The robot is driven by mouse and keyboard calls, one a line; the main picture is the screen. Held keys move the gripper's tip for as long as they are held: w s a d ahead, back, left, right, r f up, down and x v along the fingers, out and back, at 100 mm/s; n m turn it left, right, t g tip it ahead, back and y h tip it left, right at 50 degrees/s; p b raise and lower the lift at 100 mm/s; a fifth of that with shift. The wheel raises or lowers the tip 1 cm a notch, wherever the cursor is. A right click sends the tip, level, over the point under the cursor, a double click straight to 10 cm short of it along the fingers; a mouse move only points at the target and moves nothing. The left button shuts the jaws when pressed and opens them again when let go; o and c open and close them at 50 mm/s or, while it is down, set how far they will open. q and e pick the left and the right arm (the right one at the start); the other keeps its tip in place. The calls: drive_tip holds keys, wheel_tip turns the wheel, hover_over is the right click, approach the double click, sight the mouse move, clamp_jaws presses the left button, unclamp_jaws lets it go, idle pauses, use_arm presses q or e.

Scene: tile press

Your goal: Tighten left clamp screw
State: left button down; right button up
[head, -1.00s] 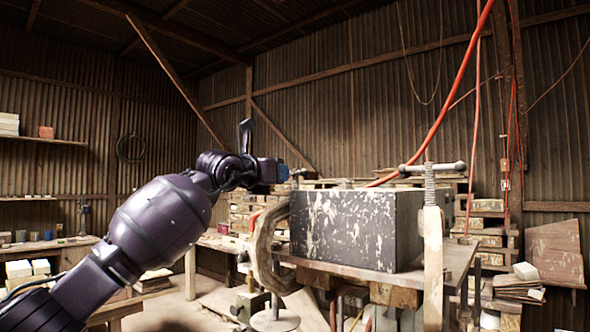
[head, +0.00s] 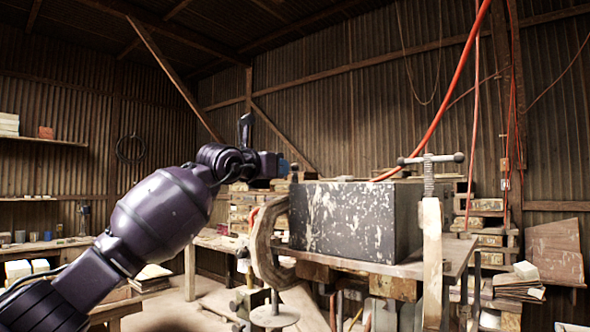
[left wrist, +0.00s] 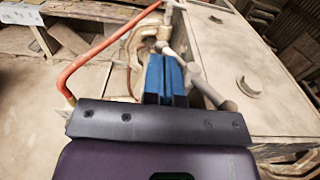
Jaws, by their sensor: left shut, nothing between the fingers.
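My left gripper (head: 284,168) reaches in from the left with its blue fingers shut, nothing between them. The left clamp (head: 265,245) is a curved pale frame at the left end of the press; its screw top is small and partly hidden beside the fingertips. In the left wrist view the blue fingers (left wrist: 165,78) lie close beside the screw's grey crossbar (left wrist: 205,88), which slants past their right side. I cannot tell if they touch. The clamp frame (left wrist: 134,52) shows just left of the fingers. My right gripper is not in view.
The dark, paint-flecked block (head: 345,220) sits on the bench top (head: 400,268). A second clamp (head: 431,230) with a T-handle stands at its near right. A red hose (head: 440,110) hangs above. Stacked wood (head: 487,225) stands behind.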

use_arm(q)
drive_tip(key=b+v, duration=0.6)
drive_tip(key=v, duration=0.4)
idle(0.5)
